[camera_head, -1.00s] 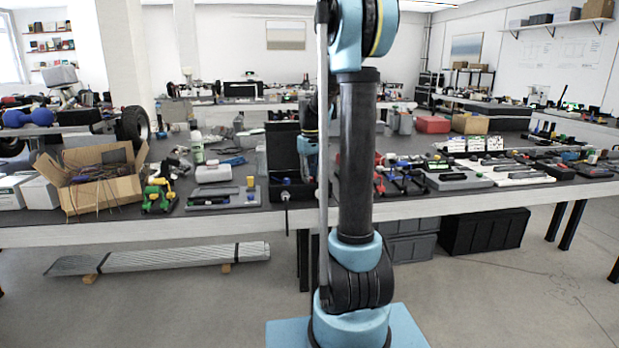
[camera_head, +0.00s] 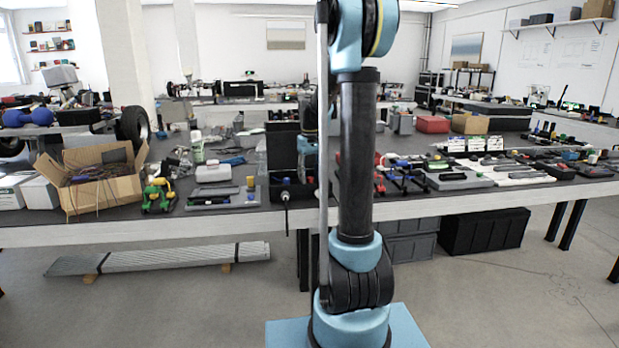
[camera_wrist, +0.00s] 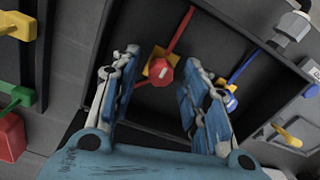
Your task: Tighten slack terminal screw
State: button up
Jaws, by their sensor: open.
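In the wrist view a red faceted screw head (camera_wrist: 159,73) sits on a yellow plate inside a dark open box (camera_wrist: 215,20). Red wires run from it. My gripper (camera_wrist: 161,66) is open, its two blue-and-grey fingers on either side of the red screw head in the picture. I cannot tell whether they touch it. A blue terminal (camera_wrist: 228,100) with a blue wire lies right of the right finger, partly covered by it. In the head view the dark box (camera_head: 282,150) stands on the bench, and my gripper is mostly hidden there.
A yellow part (camera_wrist: 287,136) and a grey metal fitting (camera_wrist: 292,26) are at the right in the wrist view; green and red parts (camera_wrist: 10,135) are at the left. The crowded bench (camera_head: 235,225) also holds a cardboard box (camera_head: 100,185) and a grey tray (camera_head: 222,200).

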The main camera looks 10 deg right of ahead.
aim_at(310, 177)
notch_tip(310, 177, up, 12)
dwell(0.6)
jog(key=shift+f, duration=0.1)
jog(key=s+f+m+t, duration=0.1)
jog(key=s+f, duration=0.3)
jog(key=s, duration=0.6)
jog(key=s+f, duration=0.4)
jog(key=s, duration=0.5)
jog(key=s+f+m+t, duration=0.1)
jog(key=s+f, duration=0.2)
jog(key=s, duration=0.7)
jog(key=s+f, duration=0.7)
jog(key=f, duration=0.2)
jog(key=shift+s+f, duration=0.25)
jog(key=shift+s, duration=0.1)
jog(key=shift+d, duration=0.1)
